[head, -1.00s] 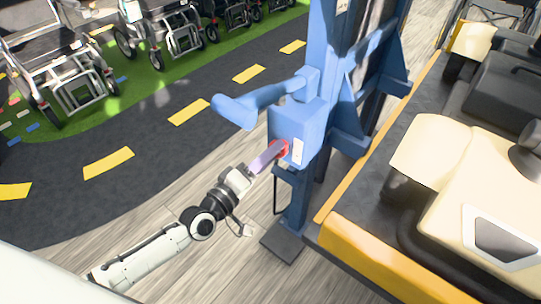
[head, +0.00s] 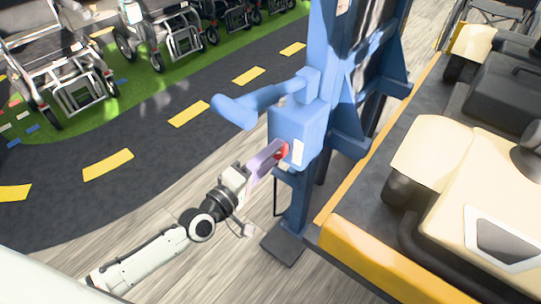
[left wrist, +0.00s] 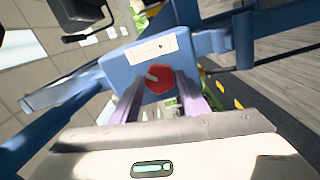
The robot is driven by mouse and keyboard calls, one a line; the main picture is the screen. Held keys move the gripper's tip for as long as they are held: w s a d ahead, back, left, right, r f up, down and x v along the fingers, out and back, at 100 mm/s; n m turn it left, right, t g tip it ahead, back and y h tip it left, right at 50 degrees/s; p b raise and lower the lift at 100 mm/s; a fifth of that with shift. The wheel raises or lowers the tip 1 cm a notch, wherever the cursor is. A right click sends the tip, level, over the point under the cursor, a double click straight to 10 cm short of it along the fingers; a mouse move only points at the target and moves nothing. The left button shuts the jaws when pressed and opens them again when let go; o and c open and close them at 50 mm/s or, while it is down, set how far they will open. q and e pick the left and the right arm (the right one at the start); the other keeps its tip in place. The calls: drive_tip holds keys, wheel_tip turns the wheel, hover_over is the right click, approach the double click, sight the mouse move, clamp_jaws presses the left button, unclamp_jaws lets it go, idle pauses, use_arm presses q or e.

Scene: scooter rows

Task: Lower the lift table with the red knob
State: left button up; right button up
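The red knob (head: 283,151) sits on the front of a blue box (head: 300,125) on the blue lift column. In the left wrist view the red knob (left wrist: 161,80) shows a pale mark and lies between my lilac fingertips. My left gripper (head: 278,153) reaches it from the lower left; its fingers (left wrist: 160,82) flank the knob closely and appear shut on it. The lift table (head: 350,240), dark with an orange edge, stands to the right and carries a cream scooter (head: 440,190). My right gripper is not in view.
A blue handle (head: 250,103) juts left from the column above my gripper. A dark foot plate (head: 283,245) lies on the floor below. Several wheelchairs (head: 70,70) stand on green flooring at the upper left. The wooden floor around my left arm is clear.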

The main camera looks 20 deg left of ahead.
use_arm(q)
drive_tip(key=shift+o, duration=1.2)
drive_tip(key=v, duration=1)
drive_tip(key=shift+s+p, duration=0.15)
drive_tip(key=shift+p, duration=0.15)
